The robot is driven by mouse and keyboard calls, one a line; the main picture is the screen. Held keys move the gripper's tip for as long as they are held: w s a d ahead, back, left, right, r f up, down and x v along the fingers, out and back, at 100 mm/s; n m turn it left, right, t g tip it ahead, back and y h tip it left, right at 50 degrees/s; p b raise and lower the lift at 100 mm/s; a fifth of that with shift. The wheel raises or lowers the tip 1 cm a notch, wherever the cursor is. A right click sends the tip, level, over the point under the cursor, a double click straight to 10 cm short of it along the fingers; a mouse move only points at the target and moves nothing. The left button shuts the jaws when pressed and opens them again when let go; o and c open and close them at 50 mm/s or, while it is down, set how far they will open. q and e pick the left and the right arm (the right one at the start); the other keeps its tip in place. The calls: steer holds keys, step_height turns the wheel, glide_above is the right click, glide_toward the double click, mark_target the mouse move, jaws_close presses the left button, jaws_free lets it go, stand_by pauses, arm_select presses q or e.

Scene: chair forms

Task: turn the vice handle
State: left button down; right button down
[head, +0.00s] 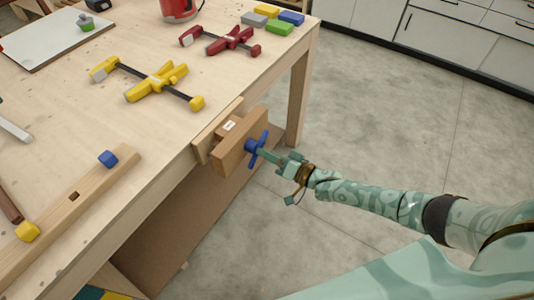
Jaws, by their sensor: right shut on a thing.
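The vice (232,148) is a wooden block fixed to the side edge of the workbench. Its blue handle (251,153) has several arms and sits on the block's outer face. My right gripper (272,158) reaches in from the right, with its fingers at the handle and shut on one of its arms. The fingertips partly cover the handle. My left gripper is not in view.
On the workbench (165,125) lie a yellow clamp (156,82), a red clamp (228,40) and several coloured blocks (279,27). A wooden beam (75,200) lies at the front left. Floor right of the bench is clear.

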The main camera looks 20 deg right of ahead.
steer(key=shift+s+d+f, duration=0.1)
steer(key=shift+d+f, duration=0.05)
steer(key=shift+f, duration=0.1)
steer(key=c, duration=1.7)
jaws_free()
steer(key=shift+o, duration=1.3)
steer(key=shift+d+r, duration=0.15)
steer(key=shift+a, duration=0.2)
steer(key=shift+d, duration=0.1)
steer(key=p+v, duration=0.2)
steer(key=v, duration=1.4)
steer(key=shift+s+d, duration=0.15)
steer(key=shift+s, duration=0.05)
